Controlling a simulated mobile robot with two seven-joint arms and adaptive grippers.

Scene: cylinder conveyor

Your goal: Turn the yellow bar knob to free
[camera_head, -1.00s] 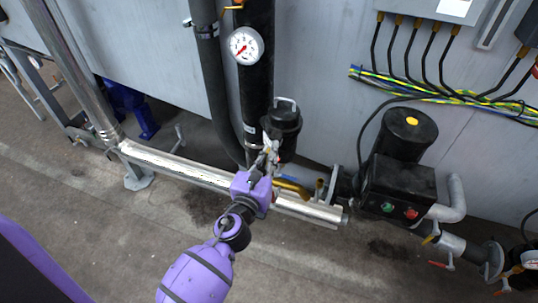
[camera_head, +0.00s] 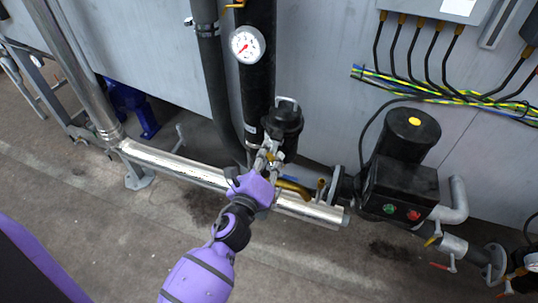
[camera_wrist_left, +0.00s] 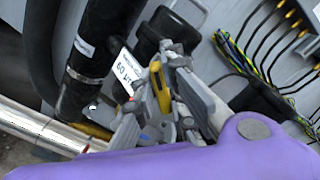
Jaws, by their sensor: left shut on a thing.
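The yellow bar knob (camera_wrist_left: 160,88) shows in the left wrist view between the two grey fingers of my left gripper (camera_wrist_left: 163,82), which is shut on it. In the head view, my left gripper (camera_head: 270,153) reaches in front of the black cylindrical housing (camera_head: 284,117) below the gauge. There its fingers hide most of the knob. A white label (camera_wrist_left: 124,70) with printed text stands beside the knob in the left wrist view. I cannot read a free mark. My right gripper is not in view.
A shiny metal pipe (camera_head: 170,163) runs low behind my left wrist. A round gauge (camera_head: 247,44) sits on the black vertical pipe above. A black motor box (camera_head: 400,188) with green and red buttons stands at right. Open floor lies in front.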

